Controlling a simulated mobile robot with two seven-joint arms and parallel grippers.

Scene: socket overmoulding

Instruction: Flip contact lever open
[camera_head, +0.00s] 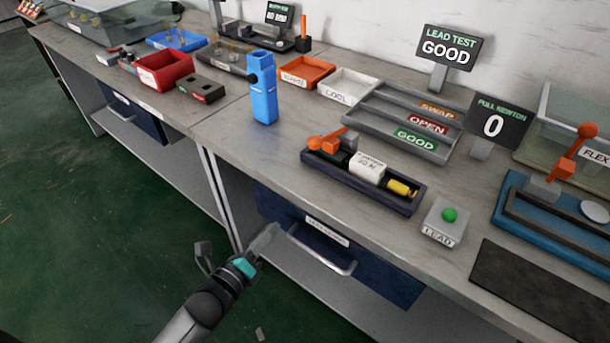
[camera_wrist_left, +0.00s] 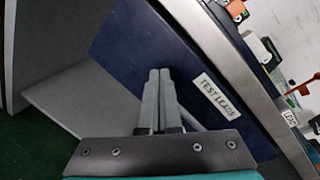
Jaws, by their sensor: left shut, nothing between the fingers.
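An orange lever with a round knob (camera_head: 315,143) sits at the left end of a dark test fixture (camera_head: 400,206) on the bench. It lies low and slanted. In the fixture are a white labelled block (camera_head: 367,167) and a yellow part (camera_head: 401,188). My left gripper (camera_head: 270,232) is shut and empty, below the bench's front edge, in front of the blue drawer and well apart from the lever. Its closed fingers (camera_wrist_left: 159,75) show in the left wrist view against the drawer front. My right gripper is not in view.
The blue drawer (camera_head: 375,267) labelled TEST LEADS has a metal handle (camera_head: 322,252). A LEAD button box (camera_head: 445,222) stands right of the fixture. A blue upright device (camera_head: 263,88) stands to its left. A second orange lever (camera_head: 574,150) rises from a blue fixture. A sign (camera_head: 447,47) reads GOOD.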

